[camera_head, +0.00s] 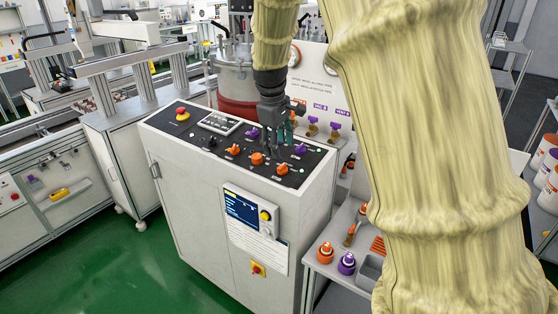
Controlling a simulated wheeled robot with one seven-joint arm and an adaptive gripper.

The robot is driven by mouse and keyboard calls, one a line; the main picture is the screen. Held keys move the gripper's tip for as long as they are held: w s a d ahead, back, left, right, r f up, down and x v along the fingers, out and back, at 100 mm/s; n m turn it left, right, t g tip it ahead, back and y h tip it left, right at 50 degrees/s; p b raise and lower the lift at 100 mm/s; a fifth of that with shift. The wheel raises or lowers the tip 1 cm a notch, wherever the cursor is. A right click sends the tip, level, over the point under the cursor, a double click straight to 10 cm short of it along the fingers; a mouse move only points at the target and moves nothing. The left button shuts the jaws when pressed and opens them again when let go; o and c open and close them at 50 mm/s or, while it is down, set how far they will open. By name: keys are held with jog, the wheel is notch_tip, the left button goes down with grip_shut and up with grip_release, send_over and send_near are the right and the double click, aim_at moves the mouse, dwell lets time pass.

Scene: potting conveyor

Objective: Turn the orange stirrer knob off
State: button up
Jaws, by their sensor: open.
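The control cabinet's dark top panel (212,143) carries three orange knobs: a left one (233,150), a middle one (257,158) and a right one (282,169). The labels are too small to read, so I cannot tell which is the stirrer knob. My gripper (281,148) points down over the right part of the panel, just behind and above the middle and right orange knobs. It is open, with nothing seen between its fingers. I cannot tell whether a fingertip touches a knob.
Purple knobs (252,133) (300,149), a black knob (211,142) and a red emergency button (183,114) share the panel. A steel vessel (232,78) stands behind. A side table with orange (325,253) and purple (347,263) items is at right. Green floor (130,265) is free at front left.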

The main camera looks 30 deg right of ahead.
aim_at(281, 166)
jog(key=f, duration=0.1)
jog(key=f+p, duration=0.1)
jog(key=f, duration=0.1)
jog(key=d+f, duration=0.1)
jog(key=f, duration=0.1)
jog(key=shift+w+d+f, duration=0.1)
jog(key=shift+w+f, duration=0.15)
jog(key=shift+w, duration=0.15)
jog(key=shift+s+d+f+p, duration=0.15)
jog(key=shift+f+p, duration=0.3)
jog(key=shift+f, duration=0.95)
jog(key=shift+r, duration=0.1)
jog(key=c, duration=1)
